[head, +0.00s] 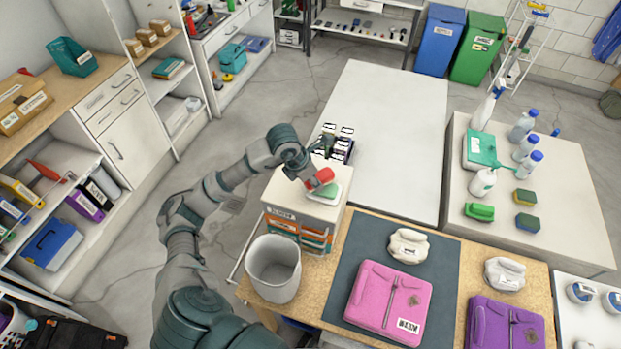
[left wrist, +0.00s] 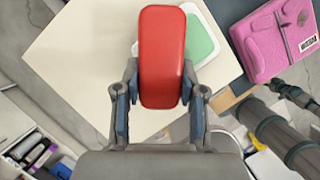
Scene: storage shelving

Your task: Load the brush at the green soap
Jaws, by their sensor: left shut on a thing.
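My left gripper (head: 311,182) is shut on a red brush (head: 320,179), which also shows in the left wrist view (left wrist: 162,58) between the two fingers. The green soap (head: 330,190) lies in a white dish on a small white-topped cabinet. In the left wrist view the soap (left wrist: 203,40) shows just right of the brush, which covers part of the dish. Whether the brush touches the soap I cannot tell; its underside is hidden. My right gripper (left wrist: 290,92) appears small at the right of the left wrist view, its opening unclear.
A grey bin (head: 273,268) stands before the cabinet. Dark-labelled jars (head: 338,143) stand behind it. The long white table (head: 385,125) is clear.

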